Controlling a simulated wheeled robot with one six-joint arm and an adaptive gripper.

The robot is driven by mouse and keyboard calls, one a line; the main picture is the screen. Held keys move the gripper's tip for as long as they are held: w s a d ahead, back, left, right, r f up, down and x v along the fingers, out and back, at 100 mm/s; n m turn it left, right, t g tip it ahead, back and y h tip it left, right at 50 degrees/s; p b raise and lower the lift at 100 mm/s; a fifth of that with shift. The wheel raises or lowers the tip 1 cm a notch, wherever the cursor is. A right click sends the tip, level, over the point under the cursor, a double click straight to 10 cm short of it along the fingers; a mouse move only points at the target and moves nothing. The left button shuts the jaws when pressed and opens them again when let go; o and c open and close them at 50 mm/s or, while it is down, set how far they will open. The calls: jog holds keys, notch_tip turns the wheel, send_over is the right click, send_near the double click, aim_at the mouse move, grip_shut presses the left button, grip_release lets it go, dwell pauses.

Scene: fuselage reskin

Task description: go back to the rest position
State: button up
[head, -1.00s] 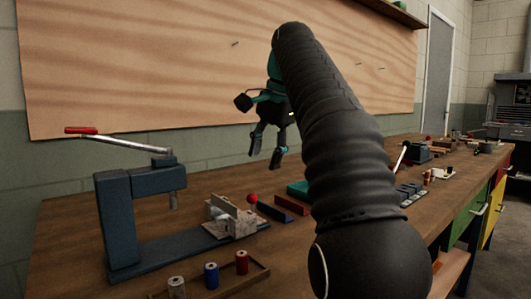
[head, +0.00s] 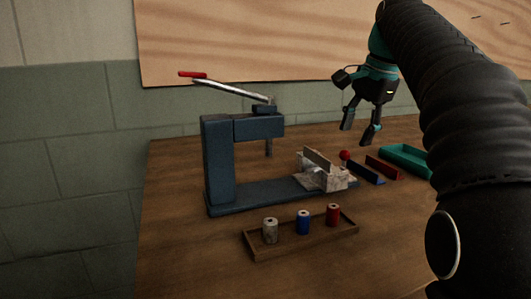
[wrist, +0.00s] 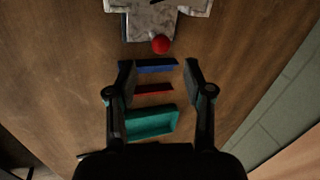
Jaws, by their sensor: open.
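My gripper (head: 359,132) hangs above the workbench in the head view, to the right of the blue lever press (head: 219,170). Its two fingers are apart with nothing between them, and they point down. In the wrist view my gripper (wrist: 158,75) shows open over the bench. Beneath it lie a blue bar (wrist: 155,66), a red bar (wrist: 153,88) and a teal tray (wrist: 150,123), all clear of the fingers. My dark arm covers the right side of the head view.
The press has a raised red-tipped lever (head: 225,85) and a metal vise (head: 325,172) with a red knob (head: 345,155) on its base. A wooden tray (head: 290,247) in front holds silver, blue and red cylinders. A wooden board (head: 250,45) hangs on the wall behind.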

aim_at(346, 158)
jog(key=x, duration=0.7)
jog(key=shift+f, duration=0.2)
jog(key=shift+a+r, duration=0.1)
